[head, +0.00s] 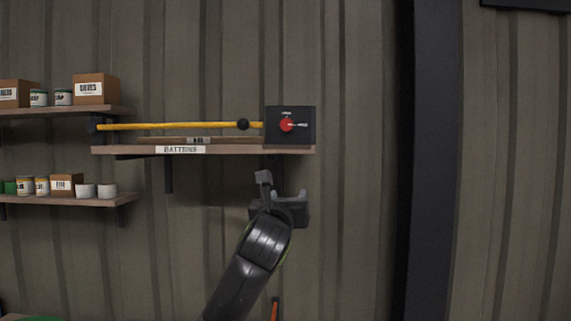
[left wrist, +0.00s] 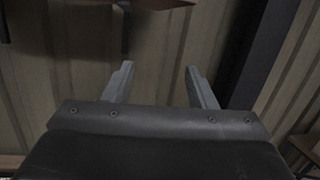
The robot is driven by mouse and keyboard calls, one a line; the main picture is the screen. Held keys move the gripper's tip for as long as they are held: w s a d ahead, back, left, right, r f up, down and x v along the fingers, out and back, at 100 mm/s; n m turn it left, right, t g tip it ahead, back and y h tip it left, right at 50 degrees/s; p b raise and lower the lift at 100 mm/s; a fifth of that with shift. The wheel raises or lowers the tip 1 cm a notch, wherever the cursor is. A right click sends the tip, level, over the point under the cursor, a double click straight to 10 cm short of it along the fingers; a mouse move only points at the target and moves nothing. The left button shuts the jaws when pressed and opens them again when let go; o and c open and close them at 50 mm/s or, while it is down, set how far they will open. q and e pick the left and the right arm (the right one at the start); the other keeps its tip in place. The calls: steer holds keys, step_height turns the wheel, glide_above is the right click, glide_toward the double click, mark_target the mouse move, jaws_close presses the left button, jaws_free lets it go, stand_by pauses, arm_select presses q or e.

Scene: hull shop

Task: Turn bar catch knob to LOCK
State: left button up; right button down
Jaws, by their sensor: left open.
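The bar catch is a dark box (head: 305,136) at the right end of the battens shelf. Its red round knob (head: 286,125) is on the front face, with small white lettering above and to the right that is too small to read surely. A yellow bar (head: 180,126) with a black ball runs left from the box. My left gripper (head: 282,187) is open and empty, below the shelf and apart from the knob. Its two fingers (left wrist: 160,86) stand apart in the left wrist view, with only wall between them. The right gripper is not in view.
The battens shelf (head: 240,150) is above my left gripper, with brackets beneath it. Shelves at the left hold cartons (head: 95,88) and several cans. A dark post (head: 432,160) stands at the right. The wall between box and post is clear.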

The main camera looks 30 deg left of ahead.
arm_select(q)
steer(key=s+d+r+m+t+y, duration=0.2)
steer(key=s+r+m, duration=0.1)
steer(key=s+r, duration=0.55)
steer(key=p, duration=0.6)
glide_toward(286, 126)
steer(key=x, duration=0.8)
steer(key=shift+w+a+r, duration=0.15)
steer(key=shift+w+r, duration=0.05)
steer(key=shift+c, duration=0.4)
steer(key=shift+h, duration=0.3)
steer(key=c, duration=0.9)
